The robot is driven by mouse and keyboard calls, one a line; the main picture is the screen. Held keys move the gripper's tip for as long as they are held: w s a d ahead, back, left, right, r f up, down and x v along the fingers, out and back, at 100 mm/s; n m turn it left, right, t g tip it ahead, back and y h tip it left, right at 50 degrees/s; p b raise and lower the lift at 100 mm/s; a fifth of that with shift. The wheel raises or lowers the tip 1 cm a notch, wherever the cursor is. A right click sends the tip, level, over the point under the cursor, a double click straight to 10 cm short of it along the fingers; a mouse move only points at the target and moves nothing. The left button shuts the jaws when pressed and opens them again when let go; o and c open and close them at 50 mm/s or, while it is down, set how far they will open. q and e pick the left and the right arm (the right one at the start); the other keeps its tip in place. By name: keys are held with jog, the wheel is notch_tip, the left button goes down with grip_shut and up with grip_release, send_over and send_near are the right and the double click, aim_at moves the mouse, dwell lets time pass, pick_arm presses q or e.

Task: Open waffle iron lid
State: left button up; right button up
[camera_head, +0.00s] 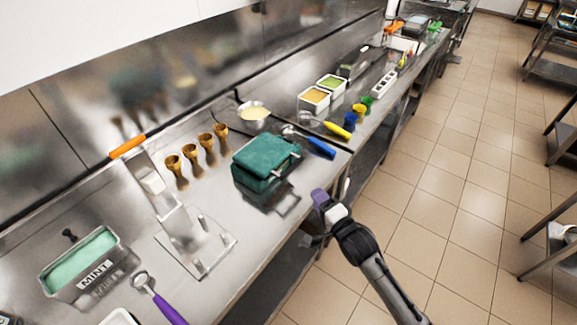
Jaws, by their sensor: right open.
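The waffle iron (260,176) is a teal box with a dark metallic front, standing on the steel counter near the middle of the view. Its teal lid (266,151) lies down over the base and looks shut. A pale handle-like piece shows at its right front side. My right gripper (318,220) is open and empty, just off the counter's front edge, to the lower right of the waffle iron and apart from it. Its fingers are partly hidden by the wrist. My left gripper is not in view.
Several waffle cones (207,150) stand left of the iron. A mint tub (78,268), a metal stand (196,240) and a purple-handled scoop (160,302) are on the lower left. The tiled floor (430,230) on the right is open.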

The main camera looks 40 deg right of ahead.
aim_at(294, 170)
jog(key=w, duration=0.4)
jog(key=w+d+m+b, duration=0.1)
jog(key=w, duration=0.4)
jog(key=w+m, duration=0.1)
jog(key=w, duration=0.4)
jog(key=shift+d+r, duration=0.2)
jog(key=shift+r, duration=0.05)
jog(key=shift+c, duration=0.2)
grip_shut()
